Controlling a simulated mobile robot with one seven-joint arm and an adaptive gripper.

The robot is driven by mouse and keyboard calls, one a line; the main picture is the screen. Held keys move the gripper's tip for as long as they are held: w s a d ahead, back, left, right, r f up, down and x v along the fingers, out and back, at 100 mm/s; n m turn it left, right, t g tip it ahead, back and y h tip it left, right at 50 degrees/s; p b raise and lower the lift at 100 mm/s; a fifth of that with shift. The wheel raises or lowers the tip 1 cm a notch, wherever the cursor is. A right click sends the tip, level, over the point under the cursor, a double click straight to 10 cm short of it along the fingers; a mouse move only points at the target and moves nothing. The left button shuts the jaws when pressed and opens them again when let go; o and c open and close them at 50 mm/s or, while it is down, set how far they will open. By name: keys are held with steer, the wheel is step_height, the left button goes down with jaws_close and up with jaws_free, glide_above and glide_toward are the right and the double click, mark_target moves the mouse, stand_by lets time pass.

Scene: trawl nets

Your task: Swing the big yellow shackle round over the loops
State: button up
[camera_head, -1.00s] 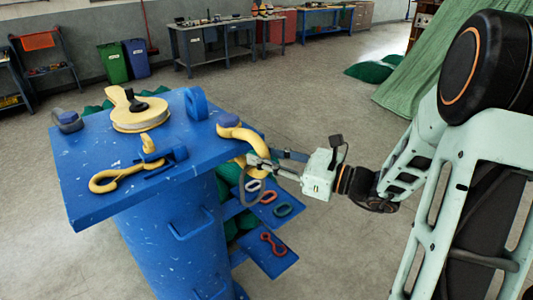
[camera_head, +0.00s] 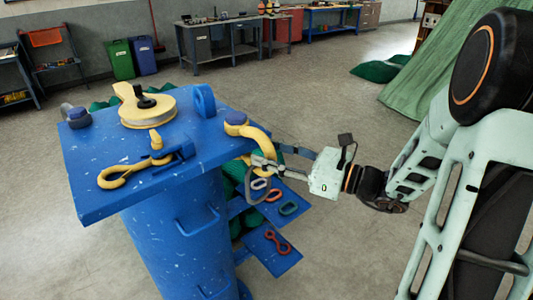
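The big yellow shackle (camera_head: 269,147) hangs from a purple-blue pin at the right corner of the blue bench top, its bow curving out past the edge. My gripper (camera_head: 268,158) is at this bow, coming from the right. One finger passes in front of the bow and the other runs behind it. Whether they press on it I cannot tell. Below the bow, loops lie on a small blue shelf: a white loop (camera_head: 259,184), a red loop (camera_head: 274,195) and a teal loop (camera_head: 288,208). A dark grey ring (camera_head: 250,190) hangs by the fingertips, partly hiding the shelf.
The blue bench top (camera_head: 110,165) carries a yellow pulley block (camera_head: 147,107), a yellow hook (camera_head: 125,173) and a grey shackle (camera_head: 74,116). A blue upright lug (camera_head: 204,101) stands near the yellow shackle. A lower shelf (camera_head: 272,252) holds a red link. Floor at right is open.

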steer(key=v, duration=1.1)
steer(key=shift+f, duration=0.15)
